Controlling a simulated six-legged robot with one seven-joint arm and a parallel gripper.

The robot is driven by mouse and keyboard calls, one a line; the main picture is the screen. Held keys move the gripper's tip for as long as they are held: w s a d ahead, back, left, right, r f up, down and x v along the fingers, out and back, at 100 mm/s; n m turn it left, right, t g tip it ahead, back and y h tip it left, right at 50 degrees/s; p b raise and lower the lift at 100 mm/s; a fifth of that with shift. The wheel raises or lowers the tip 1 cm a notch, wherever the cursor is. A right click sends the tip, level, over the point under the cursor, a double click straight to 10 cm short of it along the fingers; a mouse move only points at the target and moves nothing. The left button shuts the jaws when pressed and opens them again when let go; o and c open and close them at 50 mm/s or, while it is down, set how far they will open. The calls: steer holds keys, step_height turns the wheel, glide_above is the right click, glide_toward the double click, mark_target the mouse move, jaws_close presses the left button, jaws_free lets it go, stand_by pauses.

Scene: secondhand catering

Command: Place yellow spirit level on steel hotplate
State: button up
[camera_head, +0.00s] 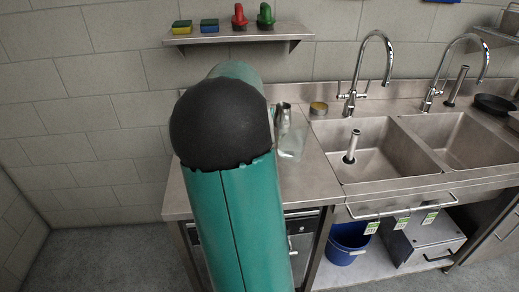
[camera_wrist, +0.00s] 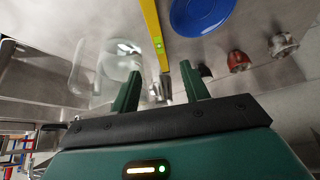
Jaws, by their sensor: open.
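The yellow spirit level (camera_wrist: 152,32) shows in the wrist view as a long bar with a green vial, running from the top edge down toward the gap between my fingertips. My gripper (camera_wrist: 160,72) is open, its two green fingers apart on either side of the level's near end. I cannot tell how far the level is from the fingers in depth. In the head view my arm hides the level and the gripper. I cannot pick out the steel hotplate in either view.
A blue plate (camera_wrist: 200,14) lies right of the level; clear glassware (camera_wrist: 112,68) stands left of it. A shiny metal object shows between the fingers. In the head view, a wall shelf (camera_head: 240,33) hangs above the steel counter (camera_head: 318,165), with sinks (camera_head: 375,150) at right.

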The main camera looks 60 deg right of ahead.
steer(key=x, duration=0.6)
steer(key=d+x, duration=0.1)
steer(key=x, duration=0.1)
steer(key=shift+s+d+f, duration=0.15)
steer(key=shift+s+f, duration=0.05)
steer(key=x, duration=0.5)
steer(key=shift+w+f, duration=0.2)
steer(key=shift+f, duration=0.2)
steer(key=shift+r, duration=0.1)
jaws_close()
